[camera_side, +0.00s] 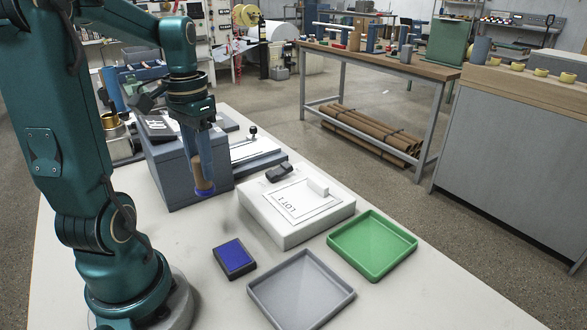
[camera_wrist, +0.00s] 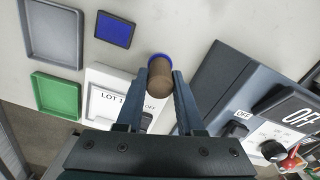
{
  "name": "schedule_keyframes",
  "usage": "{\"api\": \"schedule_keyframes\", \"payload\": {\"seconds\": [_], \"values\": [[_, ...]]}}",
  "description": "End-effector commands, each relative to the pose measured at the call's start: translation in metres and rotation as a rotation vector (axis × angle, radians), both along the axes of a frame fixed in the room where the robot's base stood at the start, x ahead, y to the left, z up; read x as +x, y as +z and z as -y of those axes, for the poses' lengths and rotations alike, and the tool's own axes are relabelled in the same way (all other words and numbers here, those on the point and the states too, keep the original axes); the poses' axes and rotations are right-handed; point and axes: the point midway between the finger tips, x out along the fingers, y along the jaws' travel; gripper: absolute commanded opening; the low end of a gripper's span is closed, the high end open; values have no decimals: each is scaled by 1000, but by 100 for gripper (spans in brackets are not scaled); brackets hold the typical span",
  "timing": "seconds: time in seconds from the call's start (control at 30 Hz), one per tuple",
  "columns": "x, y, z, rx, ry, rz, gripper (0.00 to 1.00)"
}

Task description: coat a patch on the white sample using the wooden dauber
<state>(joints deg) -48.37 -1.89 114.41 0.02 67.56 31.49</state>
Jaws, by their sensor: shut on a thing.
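My gripper (camera_side: 199,152) is shut on the wooden dauber (camera_side: 202,174) and holds it tip down above the table, in front of the grey-blue box. The dauber's lower end is blue; it also shows in the wrist view (camera_wrist: 159,82) between the two fingers. The white sample (camera_side: 290,203), marked LOT 1 with a printed outline, lies on a thick white block (camera_side: 283,233) to the right of the dauber, apart from it. In the wrist view the sample (camera_wrist: 107,106) is partly hidden by my gripper. A blue pad (camera_side: 235,257) in a dark frame lies nearer the camera.
A green tray (camera_side: 373,244) and a grey tray (camera_side: 301,288) lie right of and in front of the block. The grey-blue box (camera_side: 188,178) stands close behind the dauber.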

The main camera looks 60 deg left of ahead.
Motion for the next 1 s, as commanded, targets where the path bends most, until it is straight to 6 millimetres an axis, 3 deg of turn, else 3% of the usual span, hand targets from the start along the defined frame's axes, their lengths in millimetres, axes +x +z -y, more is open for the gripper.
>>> {"api": "schedule_keyframes", "payload": {"seconds": [0.2, 0.37, 0.6, 1.0], "values": [[-3, 2, 8, -50, 92, -79, 0], [6, 1, 44, -107, 137, -159, 0], [17, -6, 84, -154, 33, -260, 0], [18, -26, 90, -177, -1, -307, 0]]}}
